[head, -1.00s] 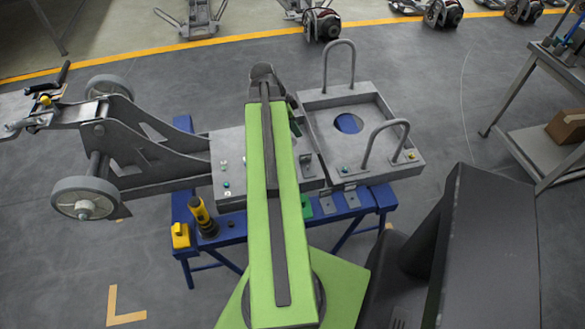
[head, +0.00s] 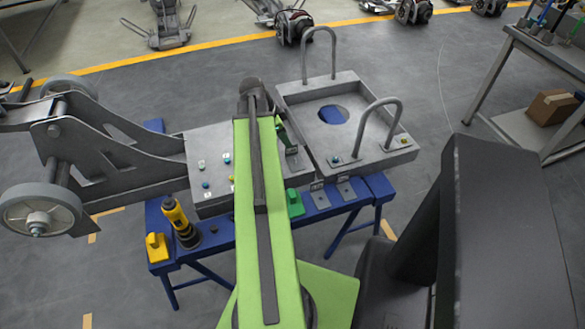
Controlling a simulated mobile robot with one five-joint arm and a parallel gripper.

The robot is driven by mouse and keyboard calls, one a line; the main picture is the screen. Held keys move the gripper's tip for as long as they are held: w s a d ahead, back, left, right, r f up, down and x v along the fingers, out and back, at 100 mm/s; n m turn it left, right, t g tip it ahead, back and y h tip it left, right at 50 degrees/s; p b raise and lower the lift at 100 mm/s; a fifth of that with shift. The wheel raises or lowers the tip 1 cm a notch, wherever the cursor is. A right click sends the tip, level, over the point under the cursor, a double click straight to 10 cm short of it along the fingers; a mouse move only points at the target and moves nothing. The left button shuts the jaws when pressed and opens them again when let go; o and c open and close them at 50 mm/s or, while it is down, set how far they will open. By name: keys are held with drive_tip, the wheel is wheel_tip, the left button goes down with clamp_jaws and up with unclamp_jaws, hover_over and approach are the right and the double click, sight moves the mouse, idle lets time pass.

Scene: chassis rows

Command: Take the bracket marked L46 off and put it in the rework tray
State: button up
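My green arm reaches over the deck. Its far end hides part of the deck, and my gripper is hidden from this view. I cannot identify a rework tray.
A yellow-black power tool (head: 181,223), a yellow block (head: 157,248) and a green block (head: 294,203) stand on the bench. Two upright hoops rise from the framed plate (head: 375,158). A grey side table (head: 520,125) with a cardboard box (head: 551,107) stands at right.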

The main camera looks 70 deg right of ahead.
sight(291, 155)
drive_tip(key=shift+s+d+f, duration=0.15)
drive_tip(key=shift+s+f, duration=0.05)
drive_tip(key=shift+f, duration=0.5)
drive_tip(key=shift+r, duration=0.1)
drive_tip(key=b+x, duration=0.5)
drive_tip(key=shift+d, duration=0.2)
clamp_jaws()
idle(0.6)
